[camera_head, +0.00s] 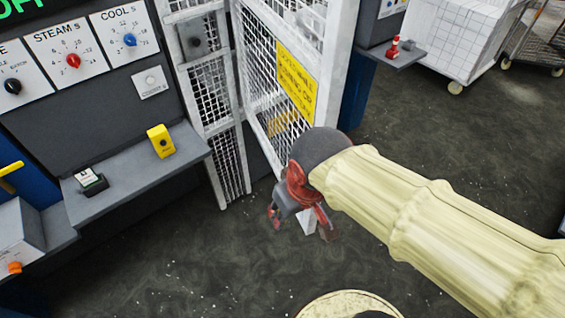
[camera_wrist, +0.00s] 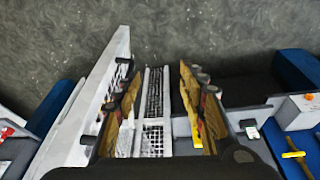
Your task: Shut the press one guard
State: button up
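The press guard (camera_head: 272,65) is a white-framed mesh door with a yellow warning sign (camera_head: 296,82). It stands swung out from the white mesh frame (camera_head: 208,90) beside the control panel. My gripper (camera_head: 300,215) is low by the guard's outer, lower edge, in front of part of it. In the wrist view the two fingers are spread apart, and my gripper (camera_wrist: 160,78) is open. The guard's white frame (camera_wrist: 90,105) runs along the left finger there. A mesh panel shows between the fingers. Whether a finger touches the guard I cannot tell.
A control panel with STEAM and COOL dials (camera_head: 73,60) is at the left, above a grey shelf (camera_head: 130,165) holding a yellow device (camera_head: 160,141) and a small dark box (camera_head: 90,182). A white cart (camera_head: 455,35) stands at the back right. The dark floor (camera_head: 200,270) in front is mostly clear.

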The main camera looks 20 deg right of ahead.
jog(key=shift+m+g+h, duration=0.3)
jog(key=shift+g+h, duration=0.1)
jog(key=shift+g, duration=0.2)
jog(key=a+p, duration=0.1)
jog(key=w+a+r+p, duration=0.2)
jog(key=shift+a+r, duration=0.1)
jog(key=shift+a, duration=0.2)
jog(key=shift+c, duration=1.2)
jog(key=w+a+m+p, duration=0.1)
jog(key=m, duration=0.1)
jog(key=w+a+r+m+h+p, duration=0.1)
jog(key=w+a, duration=0.1)
jog(key=shift+a+m+g+h+p, duration=0.1)
jog(key=shift+m+g+h+p, duration=0.2)
jog(key=shift+m+g+p, duration=0.1)
jog(key=c, duration=0.4)
jog(key=w+m, duration=0.1)
jog(key=m, duration=0.1)
jog(key=w+m+h, duration=0.1)
jog(key=m, duration=0.1)
jog(key=w+r+m, duration=0.1)
jog(key=m, duration=0.1)
jog(key=shift+a, duration=0.15)
grip_shut()
jog(key=w+d+f+m+h+p, duration=0.1)
jog(key=w+d+f+m, duration=0.2)
jog(key=d+f+m, duration=0.4)
jog(key=shift+d+f, duration=0.3)
jog(key=shift+d, duration=0.6)
